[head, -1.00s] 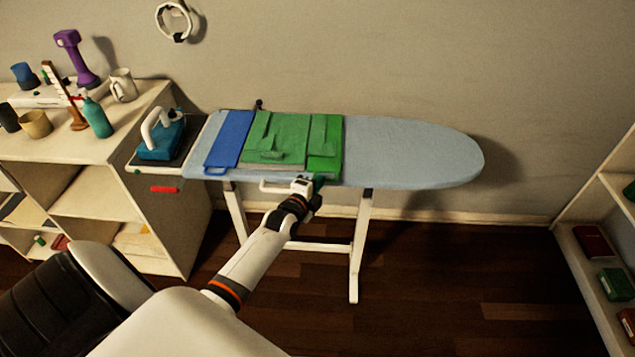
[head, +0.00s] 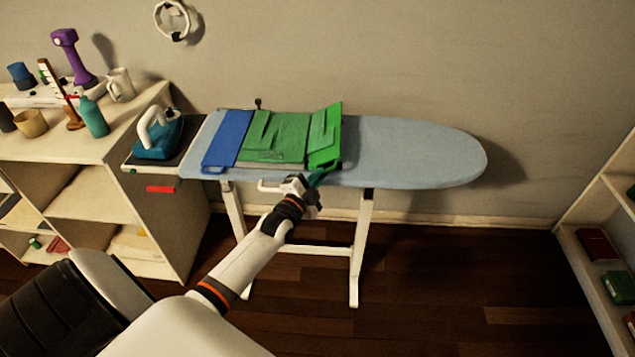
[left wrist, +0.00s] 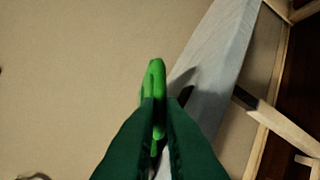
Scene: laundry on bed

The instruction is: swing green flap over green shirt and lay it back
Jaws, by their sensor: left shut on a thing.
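The green flap (head: 326,135) is the right panel of a folding board on the ironing board. It is tilted up, its right edge raised off the ironing board. The green shirt (head: 277,135) lies on the middle of the folding board, left of the flap. My left gripper (head: 318,179) is at the flap's near edge, shut on its handle. In the left wrist view the dark green fingers (left wrist: 159,115) close on a bright green piece (left wrist: 156,80) of the flap. The blue flap (head: 228,137) lies flat at the left. My right gripper is not in view.
The ironing board (head: 420,150) is bare to the right of the flap. An iron (head: 160,138) stands on its rest at the left end. A shelf unit (head: 90,150) with a bottle, mugs and a purple dumbbell is at the left. Another shelf (head: 600,265) is at the right.

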